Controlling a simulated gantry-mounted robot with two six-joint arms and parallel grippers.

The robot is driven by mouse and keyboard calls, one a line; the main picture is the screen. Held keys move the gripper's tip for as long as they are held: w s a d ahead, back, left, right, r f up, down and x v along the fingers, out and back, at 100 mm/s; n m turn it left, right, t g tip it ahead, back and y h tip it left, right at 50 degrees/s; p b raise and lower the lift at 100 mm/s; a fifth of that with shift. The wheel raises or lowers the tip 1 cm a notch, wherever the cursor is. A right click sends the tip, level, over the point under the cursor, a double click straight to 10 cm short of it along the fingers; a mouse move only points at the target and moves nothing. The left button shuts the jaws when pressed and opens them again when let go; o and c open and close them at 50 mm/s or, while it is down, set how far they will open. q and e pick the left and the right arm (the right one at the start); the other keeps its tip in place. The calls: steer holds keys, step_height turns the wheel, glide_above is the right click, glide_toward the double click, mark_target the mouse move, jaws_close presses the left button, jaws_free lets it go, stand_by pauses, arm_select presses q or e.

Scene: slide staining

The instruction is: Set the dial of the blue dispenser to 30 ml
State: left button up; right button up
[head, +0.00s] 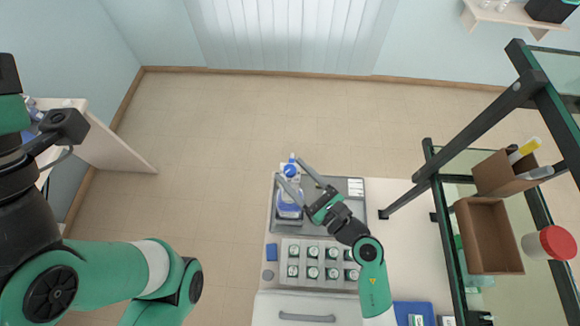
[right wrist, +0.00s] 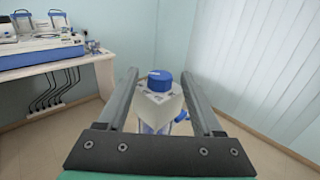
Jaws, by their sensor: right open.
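The blue dispenser (head: 289,205) stands upright on a grey tray at the far left end of the bench in the head view. It has a white upper body and a blue round top (head: 291,170). In the right wrist view the blue top (right wrist: 160,81) sits on the white body (right wrist: 158,106), between my fingers. My right gripper (head: 289,170) is open, with its fingers reaching to either side of the dispenser's top. I cannot see contact. The dial's marks are too small to read. My left arm shows at the left, but its gripper fingers are out of view.
A rack of several white-and-green capped jars (head: 313,263) stands in front of the tray (head: 325,227). A dark-framed shelf (head: 478,130) with brown boxes (head: 487,236) rises at the right. Bare bench (head: 398,245) lies between.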

steer(key=shift+x, duration=0.95)
jaws_close()
